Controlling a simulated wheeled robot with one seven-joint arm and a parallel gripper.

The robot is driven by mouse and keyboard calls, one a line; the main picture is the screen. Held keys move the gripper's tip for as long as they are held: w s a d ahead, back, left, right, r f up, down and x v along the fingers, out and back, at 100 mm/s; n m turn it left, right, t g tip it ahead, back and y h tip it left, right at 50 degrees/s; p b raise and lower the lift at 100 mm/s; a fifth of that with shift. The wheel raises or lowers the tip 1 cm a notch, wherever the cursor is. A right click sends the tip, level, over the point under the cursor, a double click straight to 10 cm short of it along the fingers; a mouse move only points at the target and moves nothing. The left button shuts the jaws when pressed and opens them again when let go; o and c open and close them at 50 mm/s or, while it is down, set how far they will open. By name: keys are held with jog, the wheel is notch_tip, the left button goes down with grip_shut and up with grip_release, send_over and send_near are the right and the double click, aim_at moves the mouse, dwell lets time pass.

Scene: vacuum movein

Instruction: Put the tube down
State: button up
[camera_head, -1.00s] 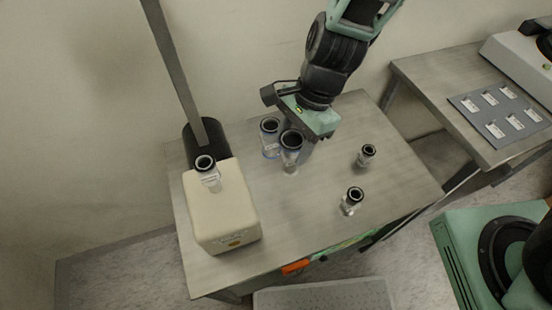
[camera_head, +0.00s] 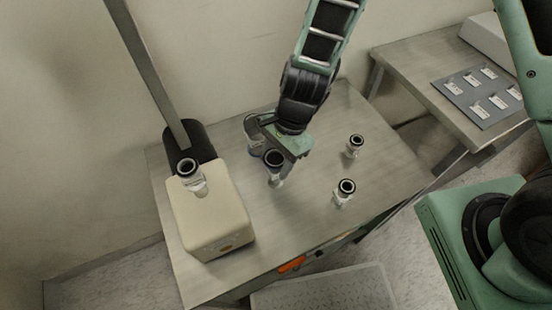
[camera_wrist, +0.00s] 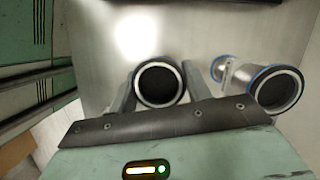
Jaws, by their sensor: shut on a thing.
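My gripper (camera_head: 281,160) is shut on a clear tube with a dark round top (camera_head: 274,159), held upright above or on the metal table (camera_head: 300,225). I cannot tell whether its bottom touches the surface. In the wrist view the tube's open white-rimmed end (camera_wrist: 158,84) sits between my two fingers (camera_wrist: 160,90). A second tube (camera_head: 254,134) stands just behind and left of the held one, partly hidden by my gripper. In the wrist view it shows at the right with a blue ring (camera_wrist: 278,90).
Two small black-topped fittings (camera_head: 355,146) (camera_head: 344,193) stand on the table's right half. The table's front middle is clear.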

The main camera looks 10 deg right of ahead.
jog(key=o, duration=1.3)
jog(key=p+v, duration=0.2)
jog(key=v, duration=1)
jog(key=shift+s+d+r+n+t+h, duration=0.4)
jog(key=shift+s+d+r+n, duration=0.4)
jog(key=shift+s+r+n, duration=1.9)
jog(key=shift+s+d+r+n+t+h, duration=0.45)
jog(key=shift+s+r+n, duration=1.15)
jog(key=shift+n, duration=2.25)
jog(key=shift+s+d+r+n+t+h, duration=0.15)
jog(key=shift+s+d+r+n+h, duration=0.65)
jog(key=shift+s+r+n, duration=1.9)
jog(key=shift+w+d+f+n+y, duration=0.2)
jog(key=shift+f+n, duration=0.1)
jog(key=shift+f, duration=0.1)
jog(key=shift+w+d+f+n+y, duration=0.15)
jog(key=shift+f+n, duration=0.1)
jog(key=shift+f, duration=0.15)
